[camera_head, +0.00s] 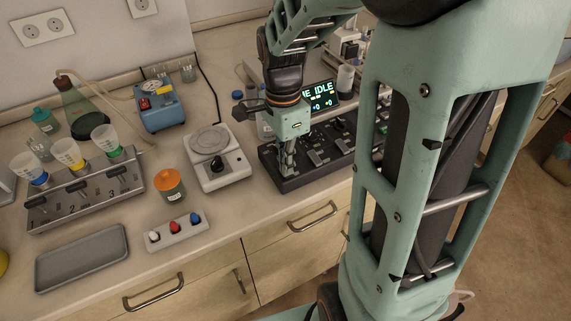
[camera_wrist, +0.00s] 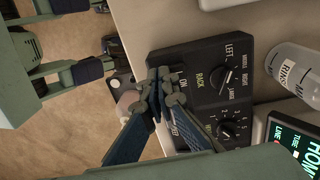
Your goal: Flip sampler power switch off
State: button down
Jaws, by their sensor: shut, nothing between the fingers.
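The sampler's black control panel (camera_head: 268,158) sits on the bench near its front edge. In the wrist view the panel (camera_wrist: 195,60) has a RACK knob (camera_wrist: 222,80) with LEFT and RIGHT marks and a lower knob (camera_wrist: 228,130). An "ON" label shows by my fingertips. The switch by that label is mostly hidden behind the fingers, so I cannot tell its position. My gripper (camera_head: 285,172) points down at the panel's left end; in the wrist view its fingertips (camera_wrist: 163,78) are together and empty, over the panel's edge. I cannot tell whether they touch it.
A lit display (camera_wrist: 295,142) and a RINSE bottle (camera_wrist: 292,70) stand beside the panel. A white hotplate (camera_head: 222,172) is to its left, with an orange-lidded jar (camera_head: 170,188) and a three-button box (camera_head: 176,232) farther left. Drawers lie below the bench edge.

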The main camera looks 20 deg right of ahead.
jog(key=shift+s, duration=0.15)
jog(key=shift+f, duration=0.1)
jog(key=shift+w+p, duration=0.2)
jog(key=shift+p, duration=0.1)
jog(key=shift+w+a, duration=0.15)
jog(key=shift+w, duration=0.55)
jog(key=shift+r, duration=0.25)
jog(key=shift+r+p, duration=0.3)
jog(key=shift+p, duration=0.2)
notch_tip(320, 180, up, 13)
jog(key=p, duration=0.2)
jog(key=shift+p, duration=0.4)
